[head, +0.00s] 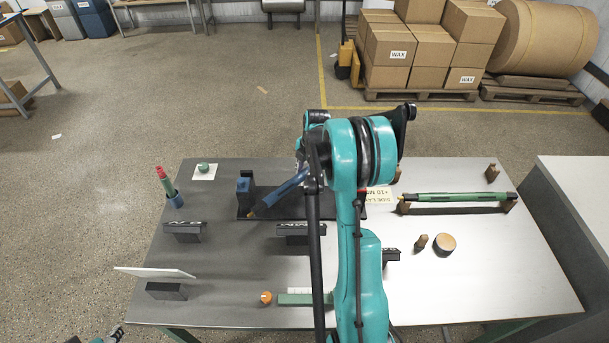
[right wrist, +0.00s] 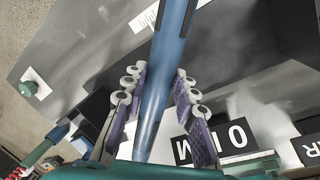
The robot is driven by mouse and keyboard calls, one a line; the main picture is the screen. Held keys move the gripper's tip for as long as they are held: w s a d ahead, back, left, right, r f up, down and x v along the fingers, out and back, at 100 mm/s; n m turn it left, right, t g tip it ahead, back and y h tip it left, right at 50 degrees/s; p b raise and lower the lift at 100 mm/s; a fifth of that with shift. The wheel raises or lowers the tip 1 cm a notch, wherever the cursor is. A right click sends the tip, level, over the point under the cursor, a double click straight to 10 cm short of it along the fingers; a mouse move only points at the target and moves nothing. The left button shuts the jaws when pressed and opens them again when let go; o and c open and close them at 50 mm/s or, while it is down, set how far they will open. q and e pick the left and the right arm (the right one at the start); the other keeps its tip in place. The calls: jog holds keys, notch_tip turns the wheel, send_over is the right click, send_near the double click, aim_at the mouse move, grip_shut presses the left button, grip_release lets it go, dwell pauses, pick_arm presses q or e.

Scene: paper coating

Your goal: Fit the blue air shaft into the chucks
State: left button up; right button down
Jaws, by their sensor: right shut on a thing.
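The blue air shaft (head: 283,193) slants from lower left to upper right in the head view. Its left end is over the dark base plate (head: 270,213), in front of and right of the dark blue chuck block (head: 245,188). I cannot tell whether it touches the plate. My arm hides the shaft's right part and any chuck there. My right gripper (right wrist: 158,88) is shut on the shaft; in the right wrist view its purple-padded fingers lie on both sides of the shaft (right wrist: 166,65).
A green roller (head: 455,197) rests on wooden supports at the right. Dark label blocks (head: 184,231) stand along the table, with a white sheet (head: 153,272) at front left.

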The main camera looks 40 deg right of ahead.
jog(key=shift+f, duration=0.1)
jog(key=shift+f, duration=0.1)
jog(key=shift+f+b, duration=0.45)
jog(key=shift+f, duration=0.05)
jog(key=c, duration=1.2)
grip_release()
